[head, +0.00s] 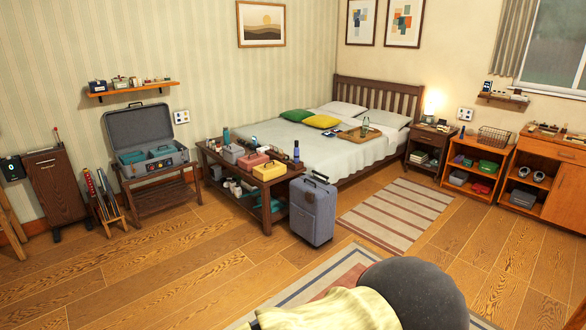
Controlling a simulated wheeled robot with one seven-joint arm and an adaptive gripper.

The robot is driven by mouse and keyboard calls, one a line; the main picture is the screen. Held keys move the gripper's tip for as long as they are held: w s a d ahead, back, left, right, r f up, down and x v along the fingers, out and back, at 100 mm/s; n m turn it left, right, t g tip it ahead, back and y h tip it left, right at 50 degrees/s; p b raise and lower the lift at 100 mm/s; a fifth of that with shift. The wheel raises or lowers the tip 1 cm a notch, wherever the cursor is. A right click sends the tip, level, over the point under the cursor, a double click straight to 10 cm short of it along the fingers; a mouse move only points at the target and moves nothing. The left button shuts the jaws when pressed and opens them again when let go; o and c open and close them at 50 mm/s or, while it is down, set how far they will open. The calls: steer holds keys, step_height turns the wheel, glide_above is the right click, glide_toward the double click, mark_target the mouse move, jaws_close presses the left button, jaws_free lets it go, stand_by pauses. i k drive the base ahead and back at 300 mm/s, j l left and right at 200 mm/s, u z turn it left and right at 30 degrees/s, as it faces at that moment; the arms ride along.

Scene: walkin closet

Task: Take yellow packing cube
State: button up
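A yellow packing cube (270,171) with a dark handle on top sits on the right end of a dark wooden bench (247,192) at the foot of the bed. A pinkish-red cube (252,160) and a greyish-pink cube (233,153) stand beside it in a row to its left. Small bottles and other items stand behind and around the cubes. My gripper is not in the head view.
A grey-blue suitcase (313,212) stands upright on the floor, right of the bench. An open grey case (143,140) rests on a rack to the left. A dark rounded thing (415,295) and yellow striped cloth (330,308) fill the near foreground. Floor before the bench is clear.

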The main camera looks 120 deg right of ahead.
mark_target(267, 171)
steer(key=z, duration=3.8)
steer(key=i, duration=2.15)
steer(key=i+z, duration=0.1)
steer(key=i, duration=0.75)
steer(key=i+j, duration=0.15)
steer(key=i, duration=0.75)
steer(key=i+j+z, duration=0.15)
steer(key=i, duration=0.7)
steer(key=i+z, duration=0.15)
steer(key=i, duration=0.15)
